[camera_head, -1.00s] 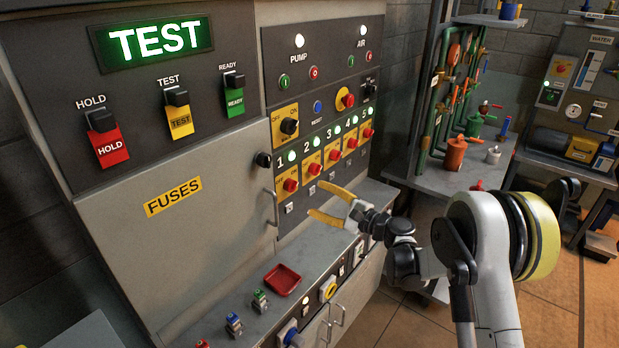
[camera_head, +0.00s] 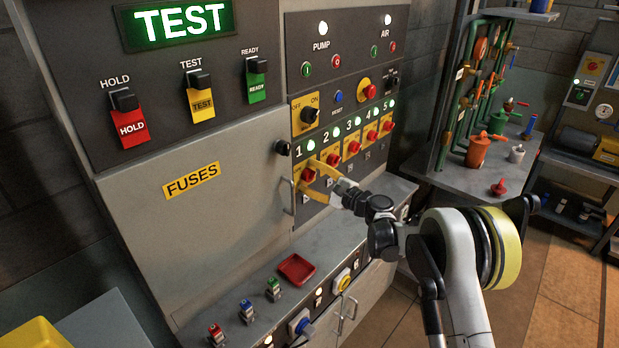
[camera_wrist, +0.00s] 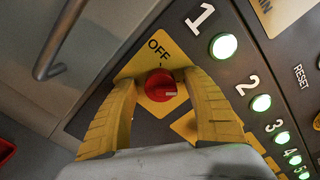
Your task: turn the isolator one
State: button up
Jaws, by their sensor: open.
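Isolator one is a red rotary knob (camera_wrist: 160,86) on a yellow plate (camera_wrist: 155,57) marked OFF, under the number 1 and a lit green lamp (camera_wrist: 223,46). In the head view the knob (camera_head: 308,175) sits at the left end of the isolator row. My gripper (camera_wrist: 158,80) has yellow fingers, open, one on each side of the knob in the wrist view. Whether the fingers touch it I cannot tell. In the head view my gripper (camera_head: 314,178) reaches the panel at this knob and partly covers its plate.
Isolator two (camera_head: 332,159) and more red knobs continue to the right. A cabinet door handle (camera_head: 291,197) stands just left of my gripper. Below, a grey ledge holds a red tray (camera_head: 297,269) and several small coloured parts. A black ON/OFF switch (camera_head: 310,115) sits above the row.

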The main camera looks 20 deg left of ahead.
jog(key=c, duration=1.2)
jog(key=shift+n, duration=0.3)
jog(key=n+b, duration=0.2)
jog(key=n, duration=0.1)
jog(key=shift+f, duration=0.1)
jog(key=n+b, duration=0.2)
jog(key=n, duration=0.3)
jog(key=n+b, duration=0.1)
jog(key=n, duration=0.3)
jog(key=shift+n, duration=0.3)
jog(key=n+b, duration=0.1)
jog(key=n, duration=0.3)
jog(key=shift+n, duration=0.3)
